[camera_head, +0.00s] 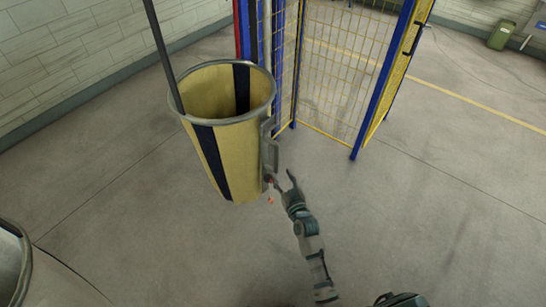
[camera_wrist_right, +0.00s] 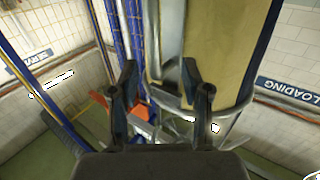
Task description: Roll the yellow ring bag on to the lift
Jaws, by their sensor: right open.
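The yellow ring bag (camera_head: 238,150) stands upright on the floor in the head view, yellow with dark stripes and a grey ring around its open top. A grey handle (camera_head: 268,150) runs down its right side. My right gripper (camera_head: 280,180) is open and empty, close to the handle's lower end; I cannot tell if it touches. In the right wrist view the open fingers (camera_wrist_right: 159,75) point toward the yellow bag (camera_wrist_right: 225,45) and its grey metalwork. A cage of blue posts and yellow mesh (camera_head: 335,65), which may be the lift, stands behind and right. My left gripper is not in view.
A dark pole (camera_head: 160,50) rises at the bag's left rim. Another grey-rimmed container (camera_head: 22,270) is cut off at the lower left. A green bin (camera_head: 502,34) stands far right by the wall. The concrete floor on the right is clear.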

